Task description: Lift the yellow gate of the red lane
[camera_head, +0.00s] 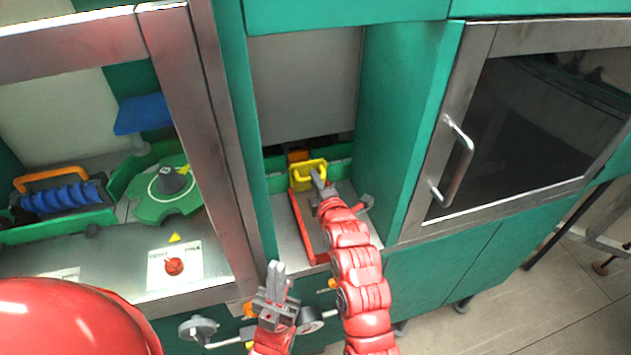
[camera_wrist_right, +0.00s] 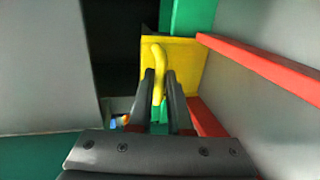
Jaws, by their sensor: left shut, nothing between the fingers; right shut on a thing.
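The yellow gate (camera_head: 297,184) stands at the far end of the red lane (camera_head: 301,228), inside the green bay. In the right wrist view the gate is a yellow plate (camera_wrist_right: 186,60) with an upright curved yellow handle (camera_wrist_right: 158,58). My right gripper (camera_head: 316,178) reaches into the bay from the front. In the right wrist view its fingers (camera_wrist_right: 160,82) are shut on the handle, one on each side. Whether the gate is off its seat cannot be told. My left gripper (camera_head: 276,270) is shut and empty, in front of the bay's lower left edge.
A steel post (camera_head: 215,130) bounds the bay on the left, a green side wall (camera_head: 400,130) on the right. A dark-windowed door with a steel handle (camera_head: 460,165) is further right. At left are a green turntable (camera_head: 160,205) and a blue coil with an orange handle (camera_head: 60,198).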

